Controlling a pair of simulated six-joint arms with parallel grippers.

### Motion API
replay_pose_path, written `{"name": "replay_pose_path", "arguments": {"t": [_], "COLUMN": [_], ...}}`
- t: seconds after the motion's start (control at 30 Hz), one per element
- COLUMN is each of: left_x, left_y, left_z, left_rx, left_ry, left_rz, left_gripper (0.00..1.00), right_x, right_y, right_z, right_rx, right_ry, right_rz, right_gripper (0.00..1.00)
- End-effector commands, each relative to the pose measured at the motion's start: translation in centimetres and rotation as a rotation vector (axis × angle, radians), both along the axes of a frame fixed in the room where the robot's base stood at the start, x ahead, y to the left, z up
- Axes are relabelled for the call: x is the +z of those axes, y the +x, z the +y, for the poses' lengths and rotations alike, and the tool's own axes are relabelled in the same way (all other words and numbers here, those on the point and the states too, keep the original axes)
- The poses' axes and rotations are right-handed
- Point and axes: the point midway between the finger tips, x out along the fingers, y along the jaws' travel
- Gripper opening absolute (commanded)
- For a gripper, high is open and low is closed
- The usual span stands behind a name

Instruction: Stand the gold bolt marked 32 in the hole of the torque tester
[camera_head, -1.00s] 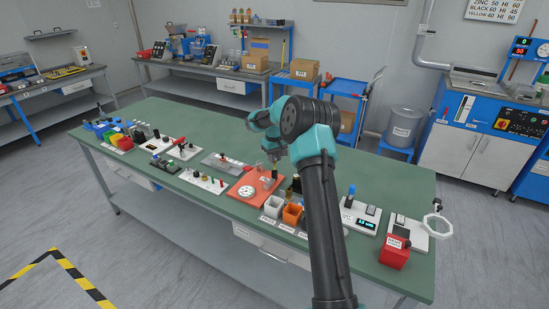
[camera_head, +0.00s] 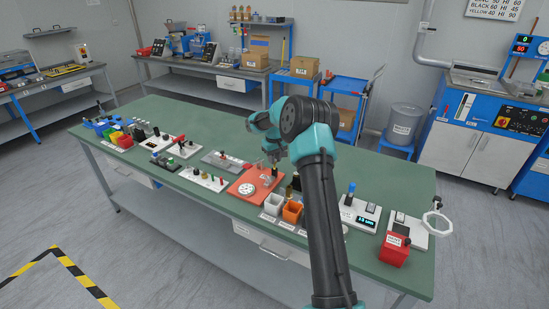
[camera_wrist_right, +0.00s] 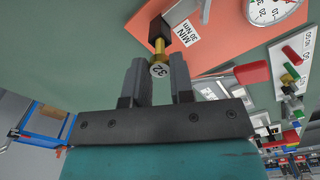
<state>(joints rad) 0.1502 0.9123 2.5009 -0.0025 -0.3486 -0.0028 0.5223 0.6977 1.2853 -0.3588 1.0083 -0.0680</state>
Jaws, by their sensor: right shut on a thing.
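The gold bolt (camera_wrist_right: 159,70), with 32 on its head, is between the fingers of my right gripper (camera_wrist_right: 159,85) in the right wrist view. The gripper is shut on it. The bolt's shank points at a dark block (camera_wrist_right: 158,30) on the orange torque tester (camera_wrist_right: 220,40). The shank's end meets the block in the picture; I cannot tell whether it is inside the hole. In the head view my right gripper (camera_head: 272,157) is over the back right part of the orange tester plate (camera_head: 238,187). My left gripper is not in view.
A red box (camera_head: 394,250) and a white device with a display (camera_head: 360,214) are farther right. Several small parts stand on racks to the left. The back of the green table (camera_head: 215,120) is clear.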

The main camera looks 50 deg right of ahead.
Motion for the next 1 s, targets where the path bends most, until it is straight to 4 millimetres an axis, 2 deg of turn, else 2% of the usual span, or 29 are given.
{"name": "replay_pose_path", "arguments": {"t": [1.0], "left_x": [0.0], "left_y": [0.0], "left_z": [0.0], "left_rx": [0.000], "left_ry": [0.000], "left_rz": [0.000], "left_gripper": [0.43], "right_x": [-1.7], "right_y": [0.0], "right_z": [0.0], "right_rx": [0.000], "right_ry": [0.000], "right_rz": [0.000], "right_gripper": [0.03]}}
